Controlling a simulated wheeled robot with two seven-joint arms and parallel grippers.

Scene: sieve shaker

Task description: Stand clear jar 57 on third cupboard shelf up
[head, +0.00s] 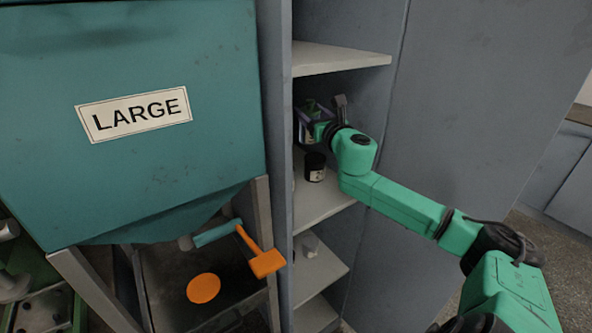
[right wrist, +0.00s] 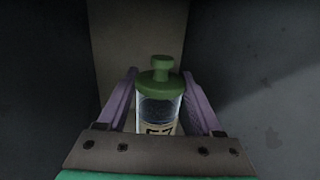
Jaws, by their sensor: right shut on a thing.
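The clear jar 57 (right wrist: 158,108) has a green knobbed lid and a pale label reading 57. In the right wrist view it stands upright between the purple fingers of my right gripper (right wrist: 160,112), which is shut on it. In the head view my right gripper (head: 309,122) is inside the cupboard (head: 385,110), above a middle shelf (head: 325,203) and below the upper shelf (head: 340,58). The jar is hard to make out there. I cannot tell whether its base touches a shelf. My left gripper is not in view.
A dark jar (head: 315,167) with a pale label stands on the middle shelf below my gripper. A small grey item (head: 310,244) sits on the shelf below (head: 322,272). The teal LARGE hopper (head: 130,60) and an orange handle (head: 266,263) are left of the cupboard.

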